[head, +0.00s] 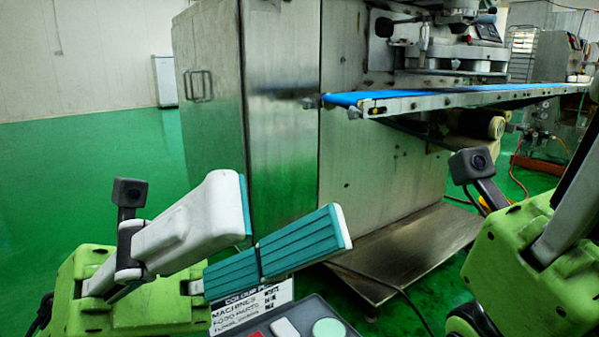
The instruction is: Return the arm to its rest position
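My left gripper (290,217) is in the lower left of the head view, with a green body, a white-backed upper finger and a lower finger showing its teal pad. The fingers are spread apart with nothing held between them. It is in front of the steel encrusting machine (283,120), and no contact with it shows. My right gripper (570,215) is at the right edge, only partly in view. Its green body and part of a finger show; its fingertips are cut off, so its opening cannot be told.
A blue conveyor belt (430,96) juts from the machine above the grippers. A steel base plate (415,250) lies below it. A printed sign (262,299) and a grey button panel (345,327) are just below my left gripper. Green floor (80,170) is open at left.

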